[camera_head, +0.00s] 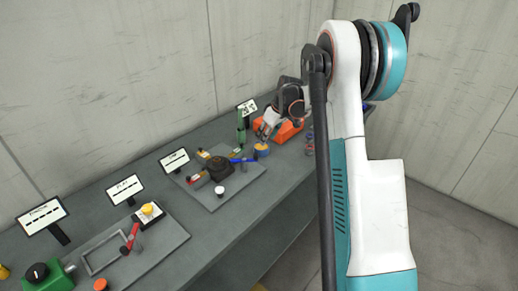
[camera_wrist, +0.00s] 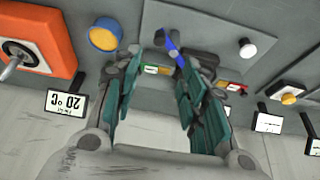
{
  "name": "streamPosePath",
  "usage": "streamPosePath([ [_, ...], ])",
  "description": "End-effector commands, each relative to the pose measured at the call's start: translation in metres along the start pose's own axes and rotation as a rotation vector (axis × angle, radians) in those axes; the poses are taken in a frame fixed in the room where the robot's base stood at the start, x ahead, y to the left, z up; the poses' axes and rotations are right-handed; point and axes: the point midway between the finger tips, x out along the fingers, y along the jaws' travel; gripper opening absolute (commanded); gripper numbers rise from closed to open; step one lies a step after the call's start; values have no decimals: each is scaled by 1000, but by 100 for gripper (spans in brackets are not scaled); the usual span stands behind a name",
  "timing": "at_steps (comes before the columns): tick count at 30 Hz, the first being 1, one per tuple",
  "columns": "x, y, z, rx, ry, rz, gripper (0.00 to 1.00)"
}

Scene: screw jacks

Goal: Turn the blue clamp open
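The blue clamp handle (camera_head: 243,160) sticks out to the right from a dark round clamp body (camera_head: 220,167) on a grey plate. In the wrist view the blue handle (camera_wrist: 172,44) lies just beyond and between my fingertips, beside the dark body (camera_wrist: 198,64). My gripper (camera_wrist: 158,62) is open, with its teal-padded fingers spread on either side of an empty gap. I cannot tell whether a finger touches the handle.
An orange device (camera_wrist: 38,38) and a blue-rimmed yellow knob (camera_wrist: 104,37) are close by. A white knob (camera_head: 219,190) is on the clamp plate (camera_head: 225,203). Signs stand along the wall. Another plate with a red-handled clamp (camera_head: 131,238) lies front left.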

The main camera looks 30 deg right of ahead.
Motion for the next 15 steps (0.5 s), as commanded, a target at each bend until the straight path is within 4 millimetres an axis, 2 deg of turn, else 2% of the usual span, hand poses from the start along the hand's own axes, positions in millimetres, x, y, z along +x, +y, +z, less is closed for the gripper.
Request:
streamPosePath([
  [7,23,2,1,-2,-1,-2,39],
  [15,75,1,0,-2,0,-2,39],
])
